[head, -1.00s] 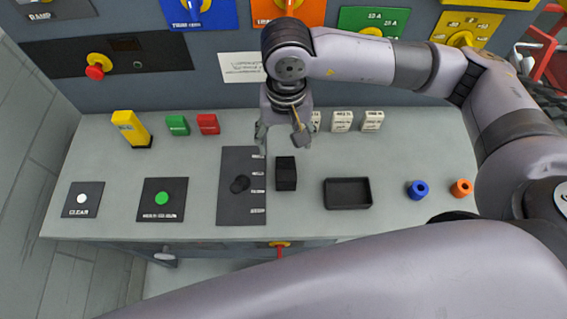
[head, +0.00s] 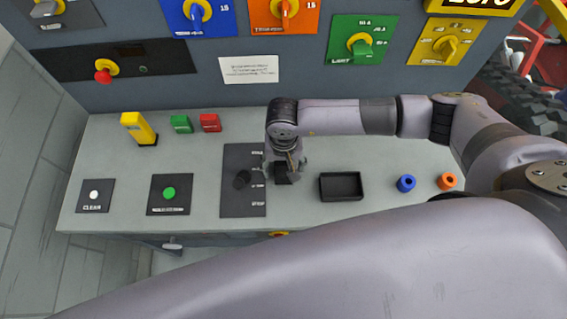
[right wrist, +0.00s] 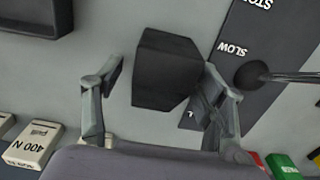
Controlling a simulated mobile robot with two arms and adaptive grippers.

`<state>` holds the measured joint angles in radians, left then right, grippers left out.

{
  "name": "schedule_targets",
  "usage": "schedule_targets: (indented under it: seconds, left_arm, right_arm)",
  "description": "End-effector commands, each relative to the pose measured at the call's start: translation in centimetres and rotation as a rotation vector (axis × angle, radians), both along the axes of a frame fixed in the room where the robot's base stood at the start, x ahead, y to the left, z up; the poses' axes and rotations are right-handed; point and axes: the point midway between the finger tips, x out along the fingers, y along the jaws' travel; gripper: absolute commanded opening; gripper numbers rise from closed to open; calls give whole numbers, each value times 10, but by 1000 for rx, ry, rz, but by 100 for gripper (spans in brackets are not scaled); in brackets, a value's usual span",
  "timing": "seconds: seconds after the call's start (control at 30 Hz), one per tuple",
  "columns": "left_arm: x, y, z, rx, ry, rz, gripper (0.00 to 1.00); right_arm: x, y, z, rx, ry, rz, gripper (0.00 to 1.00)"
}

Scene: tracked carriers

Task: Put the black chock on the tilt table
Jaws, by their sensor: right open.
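The black chock (head: 281,176) is a small dark block on the grey bench top, just right of the dark lever panel. My right gripper (head: 284,169) is over it, pointing down, and partly hides it. In the right wrist view the chock (right wrist: 166,68) lies between the two spread fingers of the open gripper (right wrist: 163,88). The right-hand finger is close beside the chock; a gap shows on the left-hand side. Whether either finger touches it I cannot tell. I cannot pick out a tilt table in these views. My left gripper is not in view.
A lever panel (head: 240,205) lies left of the chock and a shallow black tray (head: 341,195) right of it. A white label block (right wrist: 34,145) shows near the gripper. The bench's front strip is clear.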

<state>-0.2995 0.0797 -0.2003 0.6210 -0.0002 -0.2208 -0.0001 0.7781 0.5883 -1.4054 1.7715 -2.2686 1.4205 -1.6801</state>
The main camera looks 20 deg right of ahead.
Motion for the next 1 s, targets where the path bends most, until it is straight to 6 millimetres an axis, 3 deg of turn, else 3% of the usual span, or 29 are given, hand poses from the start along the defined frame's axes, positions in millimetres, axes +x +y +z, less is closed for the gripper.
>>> schedule_targets:
  seconds: [0.27,1.0]
  left_arm:
    - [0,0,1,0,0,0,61]
    - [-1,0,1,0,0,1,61]
  right_arm:
    - [0,0,-4,1,0,0,65]
    - [0,0,-4,1,0,0,16]
